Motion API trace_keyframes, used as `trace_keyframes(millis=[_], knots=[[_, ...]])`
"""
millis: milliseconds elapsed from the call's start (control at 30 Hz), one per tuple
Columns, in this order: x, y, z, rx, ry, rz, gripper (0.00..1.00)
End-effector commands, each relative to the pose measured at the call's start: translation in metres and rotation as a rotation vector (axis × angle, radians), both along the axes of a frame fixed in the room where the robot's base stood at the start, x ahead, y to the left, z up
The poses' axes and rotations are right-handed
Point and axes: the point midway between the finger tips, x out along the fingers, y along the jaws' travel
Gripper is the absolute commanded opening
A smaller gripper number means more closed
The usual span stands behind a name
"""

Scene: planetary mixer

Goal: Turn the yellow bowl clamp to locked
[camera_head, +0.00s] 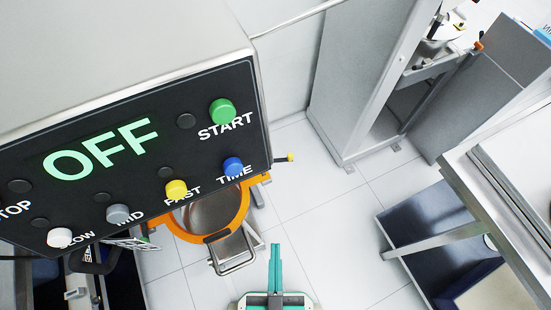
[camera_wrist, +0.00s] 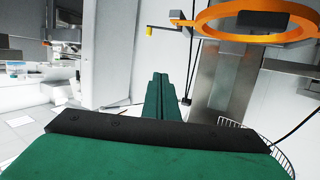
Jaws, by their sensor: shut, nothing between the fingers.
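The yellow bowl clamp (camera_head: 290,157) shows in the head view as a small yellow knob on a thin dark rod at the right side of the mixer. In the wrist view its yellow end (camera_wrist: 149,31) hangs on a rod left of the orange ring (camera_wrist: 215,24). In the head view the orange ring (camera_head: 172,226) surrounds the metal bowl (camera_head: 208,214) under the control panel. My gripper (camera_head: 276,247) has green fingers pressed together, below the clamp in the picture and apart from it. The fingers (camera_wrist: 160,76) also show in the wrist view, empty, below the clamp.
The control panel (camera_head: 130,160) reads OFF and carries several coloured buttons. A grey cabinet (camera_head: 350,70) stands behind at the right, and a table (camera_head: 500,180) is at the far right. Tiled floor (camera_head: 320,220) is clear between mixer and table. A wire basket (camera_wrist: 262,142) is low right.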

Motion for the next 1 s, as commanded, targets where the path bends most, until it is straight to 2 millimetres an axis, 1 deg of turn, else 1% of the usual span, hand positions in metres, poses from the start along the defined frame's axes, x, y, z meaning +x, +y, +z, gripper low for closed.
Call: trace_keyframes(millis=[233,267,300,367,400,467,567,700,800,967,1000], knots=[[0.000,0.000,0.000,0.000,0.000,0.000,0.00],[0.000,0.000,0.000,0.000,0.000,0.000,0.07],[0.001,0.000,0.000,0.000,0.000,0.000,0.17],[0.003,0.001,-0.002,0.003,0.001,-0.001,0.31],[0.006,0.002,-0.005,0.005,0.004,-0.001,0.36],[0.014,0.005,-0.012,0.009,0.009,-0.001,0.36],[0.034,0.011,-0.029,0.021,0.028,-0.008,0.36],[0.071,0.017,-0.054,0.034,0.062,-0.027,0.36],[0.098,0.018,-0.069,0.039,0.087,-0.050,0.36],[0.145,0.015,-0.086,0.040,0.119,-0.100,0.36],[0.157,0.013,-0.088,0.040,0.125,-0.117,0.36]])
